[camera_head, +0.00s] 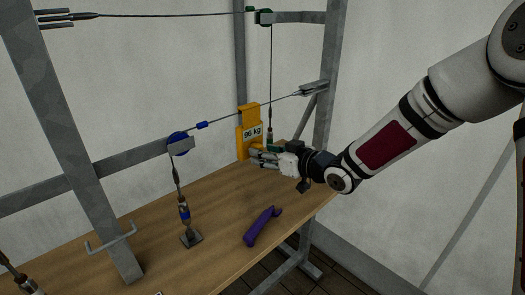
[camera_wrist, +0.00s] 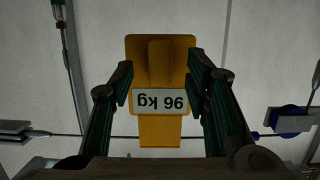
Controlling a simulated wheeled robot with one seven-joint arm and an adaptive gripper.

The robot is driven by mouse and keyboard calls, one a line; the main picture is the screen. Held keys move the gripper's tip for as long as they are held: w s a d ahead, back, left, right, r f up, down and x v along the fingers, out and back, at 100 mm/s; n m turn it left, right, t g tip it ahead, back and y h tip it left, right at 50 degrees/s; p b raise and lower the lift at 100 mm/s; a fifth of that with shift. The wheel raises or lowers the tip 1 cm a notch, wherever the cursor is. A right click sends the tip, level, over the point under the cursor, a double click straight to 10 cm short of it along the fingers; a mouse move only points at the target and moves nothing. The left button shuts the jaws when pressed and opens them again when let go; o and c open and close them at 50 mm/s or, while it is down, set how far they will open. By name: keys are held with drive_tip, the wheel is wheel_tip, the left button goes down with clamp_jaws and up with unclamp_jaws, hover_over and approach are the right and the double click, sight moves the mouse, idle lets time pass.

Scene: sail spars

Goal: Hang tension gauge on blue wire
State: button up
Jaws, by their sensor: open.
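The tension gauge (camera_head: 243,146) is a yellow block with a white "96 kg" label. Its narrower top part overlaps the blue-marked wire (camera_head: 222,119) in the head view, and it appears upright against the wire. The wrist view shows the gauge (camera_wrist: 160,47) upside down, with the wire (camera_wrist: 75,134) passing behind its narrow part. I cannot tell for sure whether its hook bears on the wire. My gripper (camera_head: 256,156) is open at the gauge's lower part. In the wrist view, the fingers (camera_wrist: 160,78) stand on either side of the gauge, with little gap.
The wire runs from a blue pulley (camera_head: 179,142) to a grey clamp (camera_head: 314,87). A metal frame post (camera_head: 69,138) stands left.

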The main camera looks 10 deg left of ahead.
drive_tip(key=p+v, duration=0.3)
drive_tip(key=v, duration=0.3)
idle(0.3)
drive_tip(key=shift+s+d+r, duration=0.1)
drive_tip(key=shift+r, duration=0.05)
idle(0.6)
drive_tip(key=s+d+r+m+h+p, duration=0.1)
drive_tip(key=s+d+r+m+h, duration=0.2)
drive_tip(key=d, duration=0.4)
drive_tip(key=s+d+r+m+h, duration=0.1)
drive_tip(key=s+d+r+h, duration=0.3)
drive_tip(key=d+h, duration=0.15)
drive_tip(key=s+d+r+m+h+p, duration=0.1)
drive_tip(key=s+d+r+h, duration=0.25)
drive_tip(key=d, duration=0.45)
drive_tip(key=s+d+r+m+g, duration=0.1)
drive_tip(key=s+m+g, duration=0.1)
drive_tip(key=s, duration=1.1)
drive_tip(key=s+d+r+m+g, duration=0.1)
drive_tip(key=s+m+g, duration=0.2)
drive_tip(key=s, duration=1)
drive_tip(key=shift+s+d+r+p, duration=0.15)
drive_tip(key=shift+d+r+p, duration=0.1)
drive_tip(key=shift+d+p, duration=0.2)
